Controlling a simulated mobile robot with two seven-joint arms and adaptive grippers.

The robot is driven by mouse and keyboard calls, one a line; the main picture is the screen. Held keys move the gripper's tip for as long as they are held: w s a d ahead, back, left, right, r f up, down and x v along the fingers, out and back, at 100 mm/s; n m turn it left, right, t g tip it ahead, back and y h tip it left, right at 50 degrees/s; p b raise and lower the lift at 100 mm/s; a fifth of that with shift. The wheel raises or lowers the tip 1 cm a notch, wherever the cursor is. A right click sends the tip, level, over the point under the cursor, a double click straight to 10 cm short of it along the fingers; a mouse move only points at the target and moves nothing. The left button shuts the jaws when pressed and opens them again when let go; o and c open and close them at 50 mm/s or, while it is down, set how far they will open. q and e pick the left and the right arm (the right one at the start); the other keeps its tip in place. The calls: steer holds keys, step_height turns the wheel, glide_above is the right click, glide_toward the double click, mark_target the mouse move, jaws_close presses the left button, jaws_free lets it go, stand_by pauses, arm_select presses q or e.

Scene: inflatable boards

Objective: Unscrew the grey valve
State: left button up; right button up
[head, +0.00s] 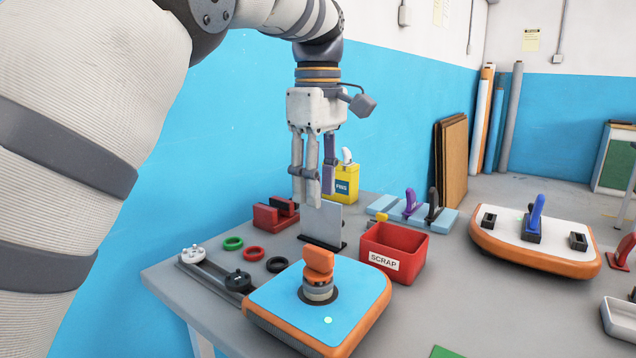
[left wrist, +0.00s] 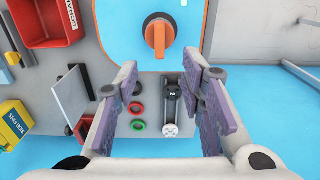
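The grey valve (head: 318,292) stands in the blue-topped board with orange sides (head: 270,300) at the front of the table. An orange wing-shaped handle (head: 319,262) sits on top of it. In the left wrist view the orange handle (left wrist: 159,36) shows from above on the blue board (left wrist: 115,42) and mostly hides the valve. My left gripper (head: 316,197) points down above and behind the board, apart from the valve. Its purple-padded fingers (left wrist: 160,108) are spread with nothing between them. My right gripper is in neither view.
A red SCRAP bin (head: 394,250) stands right of the board, with an upright grey plate (head: 322,222) behind the board. Green, red and black rings (head: 254,253) and a dark rail (head: 213,275) lie left. A second board (head: 535,245) with a blue handle is at right.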

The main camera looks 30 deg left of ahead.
mark_target(318, 249)
arm_select(q)
step_height(318, 249, down, 12)
steer(key=shift+f+b, duration=0.15)
steer(key=shift+b, duration=0.2)
jaws_close()
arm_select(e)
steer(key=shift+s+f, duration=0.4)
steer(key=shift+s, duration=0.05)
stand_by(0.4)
